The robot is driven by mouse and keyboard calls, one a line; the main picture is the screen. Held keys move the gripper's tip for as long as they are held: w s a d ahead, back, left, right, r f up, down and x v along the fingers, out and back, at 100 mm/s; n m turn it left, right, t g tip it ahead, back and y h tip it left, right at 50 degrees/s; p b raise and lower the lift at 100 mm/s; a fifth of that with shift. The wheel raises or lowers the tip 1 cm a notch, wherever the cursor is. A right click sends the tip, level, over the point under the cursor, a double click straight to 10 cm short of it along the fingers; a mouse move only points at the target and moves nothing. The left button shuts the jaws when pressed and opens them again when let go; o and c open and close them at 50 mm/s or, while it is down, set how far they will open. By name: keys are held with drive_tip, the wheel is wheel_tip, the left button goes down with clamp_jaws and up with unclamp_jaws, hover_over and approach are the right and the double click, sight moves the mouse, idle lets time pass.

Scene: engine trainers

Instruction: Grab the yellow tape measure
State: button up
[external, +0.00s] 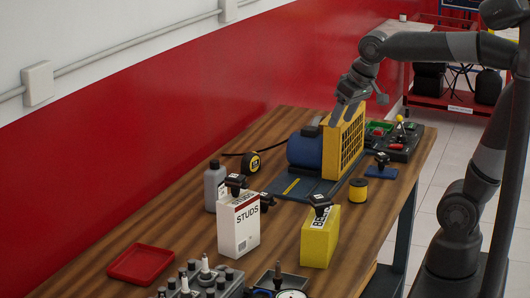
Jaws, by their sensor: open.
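The tape measure (251,162), a small round black and yellow item, sits on the wooden workbench near the red wall, left of the blue motor. My gripper (340,118) is open and points down at the top of the motor's yellow guard, to the right of and above the tape measure. Its fingertips overlap the guard's upper edge in the picture, and I cannot tell whether they touch it. Nothing shows between the fingers.
The blue motor (304,150) with the yellow grille guard (344,146) stands between my gripper and the tape measure. A grey bottle (214,187), a white studs box (238,226), a yellow box (320,240), a yellow spool (358,190) and a red tray (141,264) stand on the bench (190,225).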

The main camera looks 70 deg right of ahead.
drive_tip(key=w+d+r+m+g, duration=0.1)
drive_tip(key=w+d+r+m, duration=0.1)
drive_tip(key=w, duration=0.5)
drive_tip(key=w+d+r+m, duration=0.1)
drive_tip(key=w+d+m, duration=0.1)
drive_tip(key=w, duration=0.6)
drive_tip(key=m+g, duration=0.3)
drive_tip(key=m, duration=1)
hover_over(251, 153)
drive_tip(key=shift+y, duration=0.3)
drive_tip(key=f, duration=2.1)
drive_tip(key=shift+w+a+f, duration=0.1)
drive_tip(key=shift+a+f, duration=0.1)
drive_tip(key=shift+a, duration=0.2)
drive_tip(key=shift+d+f+g, duration=0.1)
drive_tip(key=shift+f+g, duration=0.2)
wheel_tip(251, 153, down, 5)
drive_tip(key=shift+f, duration=0.1)
drive_tip(key=shift+d+f, duration=0.15)
drive_tip(key=shift+f, duration=2.45)
drive_tip(key=shift+c, duration=0.5)
